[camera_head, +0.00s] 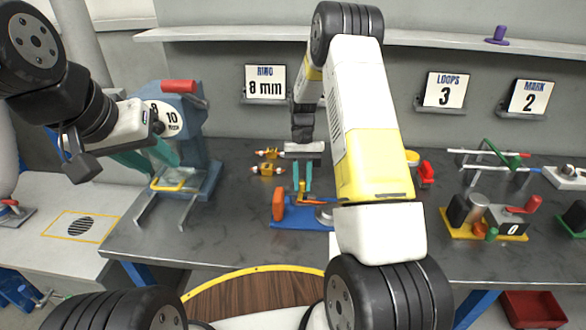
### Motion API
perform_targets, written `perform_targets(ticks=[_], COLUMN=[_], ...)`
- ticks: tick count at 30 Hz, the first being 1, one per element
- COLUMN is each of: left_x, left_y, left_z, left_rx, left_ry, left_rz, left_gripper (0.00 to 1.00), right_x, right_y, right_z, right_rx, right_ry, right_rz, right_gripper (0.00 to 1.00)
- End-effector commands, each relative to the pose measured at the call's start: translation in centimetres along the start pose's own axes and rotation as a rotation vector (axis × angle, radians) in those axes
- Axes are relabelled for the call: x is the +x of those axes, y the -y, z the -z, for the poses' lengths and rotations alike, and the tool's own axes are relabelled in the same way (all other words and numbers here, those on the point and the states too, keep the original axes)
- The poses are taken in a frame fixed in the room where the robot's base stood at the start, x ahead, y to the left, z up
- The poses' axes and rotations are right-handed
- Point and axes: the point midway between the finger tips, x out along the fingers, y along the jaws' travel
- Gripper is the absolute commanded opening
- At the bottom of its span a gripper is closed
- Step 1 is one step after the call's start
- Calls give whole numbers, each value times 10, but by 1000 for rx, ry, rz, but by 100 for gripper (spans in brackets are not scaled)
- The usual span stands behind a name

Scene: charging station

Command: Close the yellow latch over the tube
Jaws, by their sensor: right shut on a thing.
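A small fixture with a blue base (285,222) and an orange handle (279,204) stands near the middle of the bench. A thin orange tube (314,201) shows on it, partly hidden by my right arm. A small yellow latch (302,187) stands up from the fixture. My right gripper (302,180) points down from above, its teal fingers close on either side of the latch and shut on it. My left gripper (150,158) is at the left, its teal fingers apart, in front of the blue-grey machine. It holds nothing that I can see.
The blue-grey machine (199,146) has a red handle and a yellow bar (174,184). Small yellow fittings (266,169) lie behind the fixture. A yellow-based device (484,224) and a rod rack (488,155) stand at the right. Bare bench (235,215) lies left of the fixture.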

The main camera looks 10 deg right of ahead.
Motion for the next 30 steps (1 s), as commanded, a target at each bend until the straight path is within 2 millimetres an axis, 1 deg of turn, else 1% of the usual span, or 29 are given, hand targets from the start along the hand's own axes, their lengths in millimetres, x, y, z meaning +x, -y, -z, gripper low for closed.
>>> perform_targets(ticks=[9, 25, 26, 27, 29, 30], left_x=[0, 0, 0, 0, 0, 0], left_y=[0, 0, 0, 0, 0, 0], left_z=[0, 0, 0, 0, 0, 0], left_rx=[0, 0, 0, 0, 0, 0], left_ry=[0, 0, 0, 0, 0, 0], left_rz=[0, 0, 0, 0, 0, 0], left_gripper=[36, 36, 36, 36, 36, 36], right_x=[-1, -1, -1, -1, -1, 0], right_y=[0, 0, 0, 0, 0, 0], right_z=[0, 0, 0, 0, 0, 0], right_rx=[-109, -130, -130, -130, -130, -129], right_ry=[-1, -2, -2, -2, -1, -1], right_rz=[-45, -54, -54, -54, -54, -54], right_gripper=[0, 0, 25, 33, 44, 45])
